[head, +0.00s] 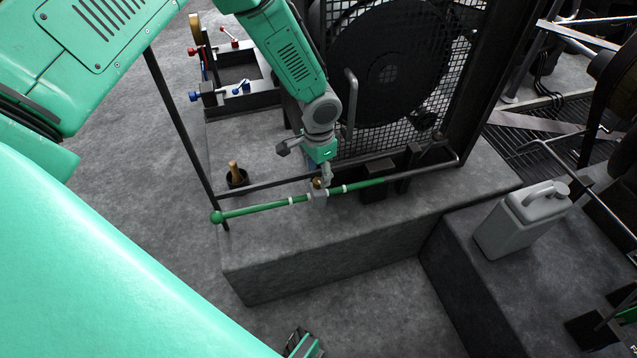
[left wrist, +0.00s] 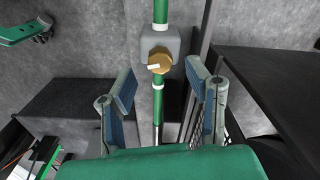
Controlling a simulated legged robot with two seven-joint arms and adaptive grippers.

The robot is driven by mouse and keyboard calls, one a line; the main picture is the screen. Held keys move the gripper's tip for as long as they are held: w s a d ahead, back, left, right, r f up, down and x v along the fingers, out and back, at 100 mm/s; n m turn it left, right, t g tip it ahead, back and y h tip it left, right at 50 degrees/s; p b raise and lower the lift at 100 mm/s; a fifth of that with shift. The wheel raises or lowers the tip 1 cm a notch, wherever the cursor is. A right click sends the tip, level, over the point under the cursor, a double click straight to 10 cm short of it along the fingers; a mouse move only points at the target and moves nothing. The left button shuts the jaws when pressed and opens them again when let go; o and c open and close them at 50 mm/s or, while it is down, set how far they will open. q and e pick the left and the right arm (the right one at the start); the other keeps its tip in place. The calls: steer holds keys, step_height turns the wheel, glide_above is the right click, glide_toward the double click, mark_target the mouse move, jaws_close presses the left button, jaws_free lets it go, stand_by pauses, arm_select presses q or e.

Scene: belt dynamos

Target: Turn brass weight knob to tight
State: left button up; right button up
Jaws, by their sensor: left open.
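The brass knob (head: 317,183) sits on a grey sliding weight (head: 320,195) on a green rod (head: 260,208). In the left wrist view the round brass knob (left wrist: 160,63) faces me, with a white mark pointing left, and the grey weight (left wrist: 160,43) lies behind it. My left gripper (head: 322,172) is above the rod at the knob. In the left wrist view its two fingers (left wrist: 158,88) are spread to either side of the rod, apart from the knob. Nothing is between them but the rod and knob in the background.
A black mesh guard with a large dark wheel (head: 388,65) stands behind the rod. A dark cup with a wooden-handled tool (head: 236,175) is on the left of the stone plinth (head: 310,262). A grey jug (head: 520,220) stands on the right block. The plinth's front is clear.

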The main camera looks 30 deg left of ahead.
mark_target(318, 180)
arm_select(q)
steer(key=shift+f+b, duration=0.35)
steer(key=shift+f, duration=1.2)
jaws_close()
steer(key=shift+r+m+p, duration=0.15)
steer(key=shift+m+p, duration=0.45)
steer(key=shift+m, duration=1)
jaws_free()
